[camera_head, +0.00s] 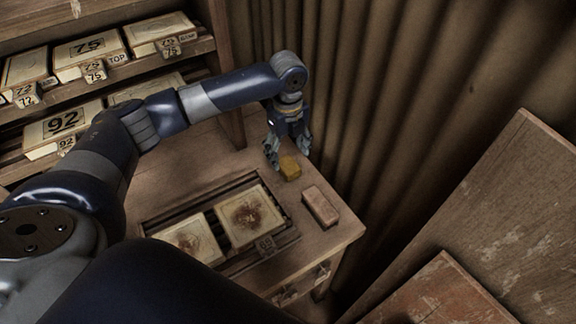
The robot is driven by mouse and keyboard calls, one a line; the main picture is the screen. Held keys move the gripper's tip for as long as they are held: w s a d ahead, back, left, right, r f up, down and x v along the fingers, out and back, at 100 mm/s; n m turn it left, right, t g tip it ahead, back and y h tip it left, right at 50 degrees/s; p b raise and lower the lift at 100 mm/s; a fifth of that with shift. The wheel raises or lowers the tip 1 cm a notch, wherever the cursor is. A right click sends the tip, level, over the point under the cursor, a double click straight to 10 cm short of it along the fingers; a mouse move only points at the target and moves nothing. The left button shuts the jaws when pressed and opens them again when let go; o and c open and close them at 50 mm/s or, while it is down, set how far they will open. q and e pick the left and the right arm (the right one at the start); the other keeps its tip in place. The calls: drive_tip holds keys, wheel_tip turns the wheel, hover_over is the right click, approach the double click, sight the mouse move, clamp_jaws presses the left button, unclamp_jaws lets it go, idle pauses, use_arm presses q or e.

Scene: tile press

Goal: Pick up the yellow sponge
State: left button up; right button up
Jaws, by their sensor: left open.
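The yellow sponge (290,168) lies on the wooden bench top, near its back right part. My left gripper (287,157) points down at the sponge with its fingers apart. One finger is at the sponge's left and the other is behind its right side. The gripper is close above or around the sponge; I cannot tell if the fingers touch it. My right gripper is not in view.
A pinkish-brown block (320,206) lies just in front of the sponge. A slatted rack (170,221) with two stained tiles (249,215) is at the left. Shelves (203,47) with numbered tiles stand behind. A corrugated wall (370,110) is close on the right.

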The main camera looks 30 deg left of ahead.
sight(287, 163)
use_arm(q)
drive_tip(key=f, duration=0.3)
drive_tip(key=f+p, duration=0.1)
drive_tip(key=shift+w+a+f, duration=0.1)
drive_tip(key=shift+a+f, duration=0.1)
drive_tip(key=shift+a, duration=0.05)
drive_tip(key=shift+f, duration=0.55)
drive_tip(key=c, duration=0.7)
drive_tip(key=shift+c, duration=1.3)
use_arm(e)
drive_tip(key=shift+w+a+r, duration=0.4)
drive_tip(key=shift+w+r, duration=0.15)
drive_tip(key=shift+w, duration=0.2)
